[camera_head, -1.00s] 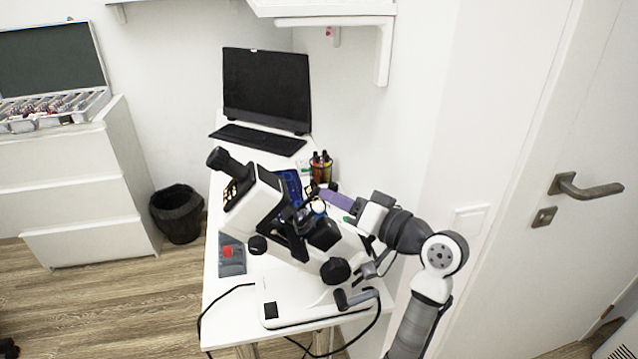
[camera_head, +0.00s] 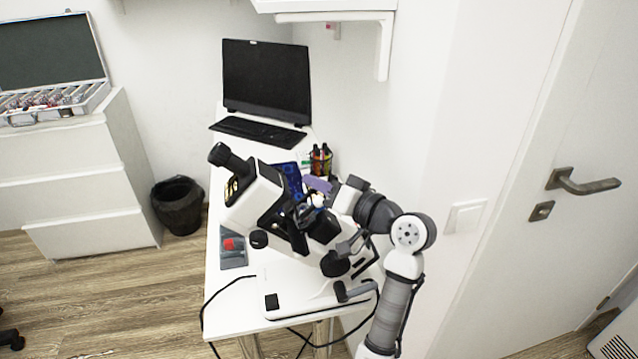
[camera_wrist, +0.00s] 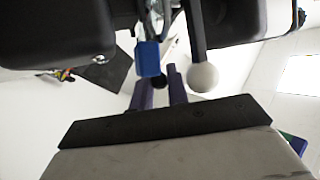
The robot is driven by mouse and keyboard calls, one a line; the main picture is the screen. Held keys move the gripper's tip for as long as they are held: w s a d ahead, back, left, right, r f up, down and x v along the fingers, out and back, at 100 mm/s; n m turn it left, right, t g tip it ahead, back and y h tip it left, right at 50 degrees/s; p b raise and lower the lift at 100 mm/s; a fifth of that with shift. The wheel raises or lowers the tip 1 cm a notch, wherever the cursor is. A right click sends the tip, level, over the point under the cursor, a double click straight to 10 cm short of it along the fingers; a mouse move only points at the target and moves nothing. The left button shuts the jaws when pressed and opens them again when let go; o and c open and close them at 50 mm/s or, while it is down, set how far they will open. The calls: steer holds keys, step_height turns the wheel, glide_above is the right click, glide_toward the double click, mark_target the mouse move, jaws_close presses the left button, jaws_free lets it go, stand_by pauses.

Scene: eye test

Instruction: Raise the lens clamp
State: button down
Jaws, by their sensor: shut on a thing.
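A white and black microscope (camera_head: 262,203) stands tilted on the white desk, with a black eyepiece tube at upper left. My gripper (camera_head: 308,183) reaches in from the right, its purple fingers at the microscope's middle. In the wrist view, my gripper (camera_wrist: 161,84) is closed around a small dark round end, apparently the lens clamp (camera_wrist: 160,80); its outline is mostly hidden between the fingers. A blue part (camera_wrist: 148,58) hangs just beyond the fingertips, and a pale ball on a dark rod (camera_wrist: 203,77) is right beside them. Whether the clamp sits raised cannot be told.
Behind the microscope are a monitor (camera_head: 266,80), a keyboard (camera_head: 257,133) and a pen holder (camera_head: 320,160). A grey-red item (camera_head: 233,247) lies at the desk's left. Black cables hang over the front edge. A wall and door (camera_head: 560,200) bound the right.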

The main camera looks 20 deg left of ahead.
mark_target(302, 207)
steer(key=a+r, duration=0.1)
steer(key=s+a+r+p, duration=0.2)
steer(key=r, duration=0.1)
steer(key=shift+s+a+r, duration=0.1)
steer(key=shift+a, duration=0.05)
steer(key=c, duration=1.4)
jaws_free()
steer(key=shift+s+a, duration=0.1)
steer(key=shift+c, duration=0.2)
steer(key=shift+d, duration=0.4)
steer(key=b+v, duration=0.3)
steer(key=v, duration=1)
steer(key=shift+b, duration=0.35)
